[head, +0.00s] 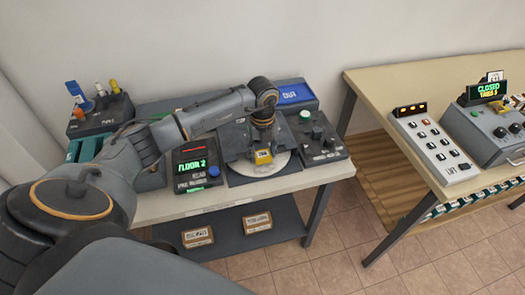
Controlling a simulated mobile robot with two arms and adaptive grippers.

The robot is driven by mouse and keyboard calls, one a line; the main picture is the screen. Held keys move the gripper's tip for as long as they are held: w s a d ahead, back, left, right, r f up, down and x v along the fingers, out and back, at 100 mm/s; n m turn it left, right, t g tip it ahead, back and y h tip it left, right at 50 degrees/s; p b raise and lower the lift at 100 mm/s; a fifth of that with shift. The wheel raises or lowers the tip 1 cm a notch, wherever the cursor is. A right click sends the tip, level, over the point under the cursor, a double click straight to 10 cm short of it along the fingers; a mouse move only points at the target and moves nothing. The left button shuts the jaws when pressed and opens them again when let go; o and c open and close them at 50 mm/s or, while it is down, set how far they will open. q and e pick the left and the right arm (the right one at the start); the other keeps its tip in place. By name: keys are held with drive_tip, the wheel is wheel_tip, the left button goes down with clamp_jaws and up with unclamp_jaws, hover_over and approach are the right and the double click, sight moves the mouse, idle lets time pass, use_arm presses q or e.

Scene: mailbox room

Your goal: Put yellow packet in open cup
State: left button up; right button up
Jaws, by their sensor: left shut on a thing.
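My left arm comes in from the left and reaches over the table. My left gripper (263,143) points down and is shut on the yellow packet (263,157). The packet hangs at the fingertips above a pale round plate (272,167) on a dark grey device. Whether the packet touches the plate is hard to tell. I cannot make out an open cup; the gripper and arm hide part of the device. My right gripper is not in view.
A panel with a green "FLOOR 2" display (196,164) stands left of the plate, and a knobbed control box (318,138) right of it. A blue tray (294,94) lies behind. Boxes (197,237) sit on the lower shelf. A second table (390,85) holds consoles.

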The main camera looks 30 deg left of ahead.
use_arm(q)
drive_tip(key=shift+f+b, duration=0.8)
drive_tip(key=shift+f, duration=0.5)
drive_tip(key=o, duration=1.6)
drive_tip(key=shift+r, duration=0.1)
drive_tip(key=shift+r+p, duration=2.3)
drive_tip(key=shift+r, duration=0.7)
